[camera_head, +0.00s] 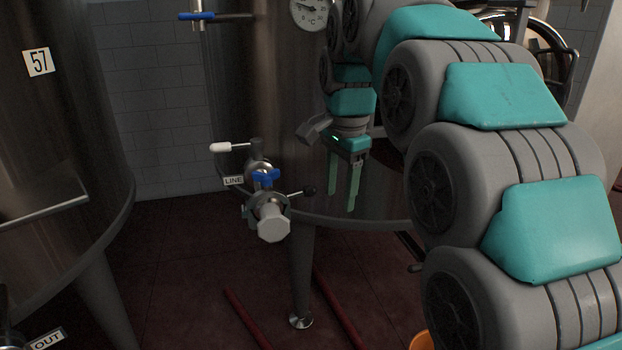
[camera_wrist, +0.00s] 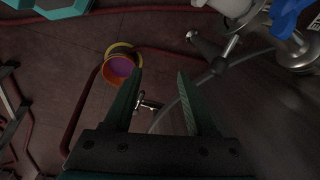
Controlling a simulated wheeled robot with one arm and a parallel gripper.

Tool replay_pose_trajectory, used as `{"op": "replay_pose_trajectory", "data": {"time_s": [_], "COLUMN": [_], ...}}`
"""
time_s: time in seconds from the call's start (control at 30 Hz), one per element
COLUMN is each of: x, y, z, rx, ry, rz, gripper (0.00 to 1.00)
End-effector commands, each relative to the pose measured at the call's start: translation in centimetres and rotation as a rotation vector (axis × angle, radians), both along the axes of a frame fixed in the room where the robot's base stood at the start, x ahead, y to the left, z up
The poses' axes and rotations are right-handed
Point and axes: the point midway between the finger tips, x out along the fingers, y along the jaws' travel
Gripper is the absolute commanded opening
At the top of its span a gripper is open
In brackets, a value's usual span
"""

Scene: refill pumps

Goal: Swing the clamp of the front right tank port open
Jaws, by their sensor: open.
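The front tank port (camera_head: 267,205) sticks out of the steel tank's lower wall in the head view, with a grey end cap (camera_head: 273,224) facing me. A clamp (camera_head: 250,213) sits around it behind the cap; a handle with a dark knob (camera_head: 308,191) points right. A blue wing nut (camera_head: 266,178) shows on top. My gripper (camera_head: 345,187) is open and empty, pointing down, to the right of the port and apart from it. In the wrist view, my gripper's fingers (camera_wrist: 159,100) are spread, and a dark-knobbed handle (camera_wrist: 207,46) lies beyond them at upper right. Whether the clamp is latched I cannot tell.
A lever with a white grip (camera_head: 221,147) and a LINE label (camera_head: 233,181) are left of the port. Red hoses (camera_head: 246,318) lie on the floor. An orange bucket (camera_wrist: 120,66) stands below. Tank 57 (camera_head: 60,130) is at left.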

Motion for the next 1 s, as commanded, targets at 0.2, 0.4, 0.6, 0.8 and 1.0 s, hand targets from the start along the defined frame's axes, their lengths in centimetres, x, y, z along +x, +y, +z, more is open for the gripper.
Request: {"op": "replay_pose_trajectory", "data": {"time_s": [0.2, 0.4, 0.6, 0.8, 1.0], "x": [4.5, 5.9, 6.2, 6.5, 6.9], "y": [3.5, 4.9, 5.1, 5.2, 5.4], "z": [3.3, 4.2, 3.7, 1.6, -0.7], "rx": [0.045, 0.067, 0.072, 0.069, 0.069], "ry": [-0.045, -0.058, -0.061, -0.057, -0.059], "rz": [-0.183, -0.265, -0.28, -0.278, -0.277], "gripper": [0.57, 0.57, 0.57, 0.57, 0.57]}}
